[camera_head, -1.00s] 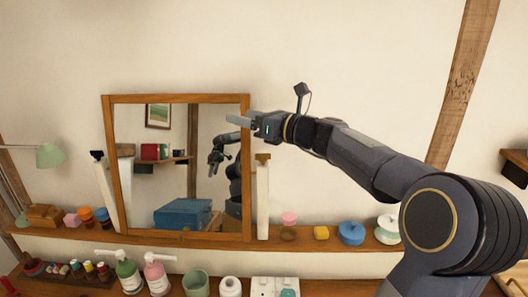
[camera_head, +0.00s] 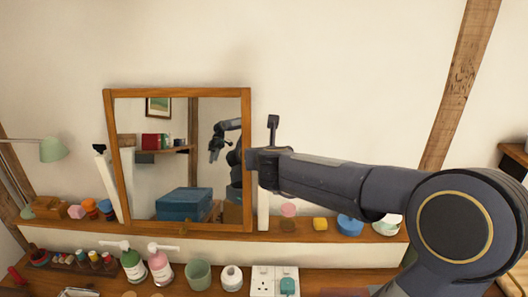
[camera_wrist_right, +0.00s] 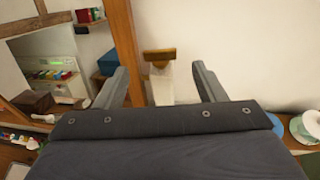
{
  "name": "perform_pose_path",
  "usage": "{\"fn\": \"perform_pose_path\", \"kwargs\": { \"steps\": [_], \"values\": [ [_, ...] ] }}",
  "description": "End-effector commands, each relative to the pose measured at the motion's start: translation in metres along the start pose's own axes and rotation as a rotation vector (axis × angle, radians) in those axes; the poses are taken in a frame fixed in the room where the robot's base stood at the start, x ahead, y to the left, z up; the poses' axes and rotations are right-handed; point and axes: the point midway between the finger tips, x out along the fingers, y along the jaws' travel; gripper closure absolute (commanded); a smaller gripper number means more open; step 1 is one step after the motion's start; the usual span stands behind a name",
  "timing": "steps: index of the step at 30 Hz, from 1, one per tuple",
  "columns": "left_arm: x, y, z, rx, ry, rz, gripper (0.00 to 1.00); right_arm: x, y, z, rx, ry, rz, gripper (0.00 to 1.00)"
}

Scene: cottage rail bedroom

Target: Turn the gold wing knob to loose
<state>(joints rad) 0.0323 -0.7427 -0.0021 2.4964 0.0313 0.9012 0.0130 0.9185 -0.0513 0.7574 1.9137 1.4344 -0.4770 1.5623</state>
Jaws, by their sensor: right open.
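The gold wing knob (camera_wrist_right: 159,55) sits on top of a white post (camera_wrist_right: 161,86) beside the mirror in the right wrist view. Its wing lies roughly level. My right gripper (camera_wrist_right: 157,75) is open and empty, with one finger on either side of the post in the picture; I see no contact with the knob. In the head view my right gripper (camera_head: 253,160) is at the mirror's right edge and hides the gold knob. The wooden-framed mirror (camera_head: 180,92) leans slightly. A black knob (camera_head: 99,149) tops the left post. My left gripper is not in view.
The ledge below holds a yellow block (camera_head: 320,224), a blue lidded pot (camera_head: 350,224) and a pink item (camera_head: 288,210). Pump bottles (camera_head: 160,265) and a green cup (camera_head: 198,275) stand on the lower surface. The wall above the mirror is clear.

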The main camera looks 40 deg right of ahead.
Motion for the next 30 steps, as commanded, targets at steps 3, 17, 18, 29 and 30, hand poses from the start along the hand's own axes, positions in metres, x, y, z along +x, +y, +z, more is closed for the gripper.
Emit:
{"fn": "perform_pose_path", "kwargs": {
  "steps": [3, 17, 18, 29, 30],
  "values": [
    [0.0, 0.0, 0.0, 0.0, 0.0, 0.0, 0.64, 0.02, 0.0, -0.001, 0.005, 0.002, 0.003, 0.36],
    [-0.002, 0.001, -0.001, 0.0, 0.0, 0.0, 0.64, 0.042, 0.0, 0.001, 0.002, -0.002, 0.001, 0.36],
    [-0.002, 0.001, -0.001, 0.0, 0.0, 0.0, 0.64, 0.042, 0.0, 0.001, 0.002, -0.002, 0.001, 0.36],
    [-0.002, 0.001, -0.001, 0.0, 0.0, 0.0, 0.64, 0.042, 0.0, 0.001, 0.002, -0.001, 0.002, 0.8],
    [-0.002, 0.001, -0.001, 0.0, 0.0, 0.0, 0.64, 0.042, 0.0, 0.001, 0.002, -0.001, 0.002, 0.81]
  ]
}}
